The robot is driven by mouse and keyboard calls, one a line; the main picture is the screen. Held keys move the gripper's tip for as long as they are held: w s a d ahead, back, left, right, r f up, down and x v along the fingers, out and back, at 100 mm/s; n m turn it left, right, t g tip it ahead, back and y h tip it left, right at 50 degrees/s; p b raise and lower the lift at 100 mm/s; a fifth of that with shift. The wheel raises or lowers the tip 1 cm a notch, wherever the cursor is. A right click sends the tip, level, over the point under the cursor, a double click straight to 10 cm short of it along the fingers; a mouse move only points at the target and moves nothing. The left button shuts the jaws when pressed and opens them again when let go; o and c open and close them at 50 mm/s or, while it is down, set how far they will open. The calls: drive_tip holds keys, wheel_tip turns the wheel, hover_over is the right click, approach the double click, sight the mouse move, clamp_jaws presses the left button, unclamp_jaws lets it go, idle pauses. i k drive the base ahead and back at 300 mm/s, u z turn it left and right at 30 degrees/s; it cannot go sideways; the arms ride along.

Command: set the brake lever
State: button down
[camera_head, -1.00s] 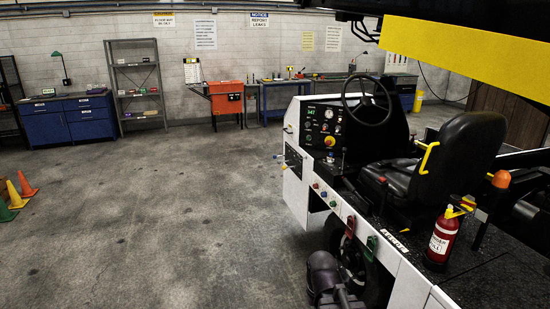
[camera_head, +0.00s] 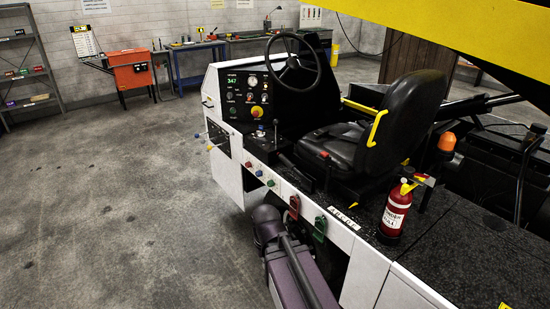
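The belt loader's driver station fills the middle of the view, with a black dashboard (camera_head: 250,95), a steering wheel (camera_head: 294,62) and a black seat (camera_head: 385,125). A thin upright lever (camera_head: 276,132) stands on the floor between dashboard and seat. Small levers with coloured tips (camera_head: 212,142) stick out of the white side panel. I cannot tell which of these is the brake lever. My purple-grey arm (camera_head: 300,275) is at the bottom, beside the loader's white side. My gripper is not visible.
A red fire extinguisher (camera_head: 394,212) stands on the loader's deck behind the seat. An orange beacon (camera_head: 447,142) is near it. A yellow beam (camera_head: 465,35) hangs over the upper right. Open concrete floor (camera_head: 110,200) lies to the left. An orange cabinet (camera_head: 132,72) stands along the wall.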

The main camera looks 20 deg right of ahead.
sight(285, 160)
drive_tip(key=z, duration=0.05)
drive_tip(key=i, duration=1.15)
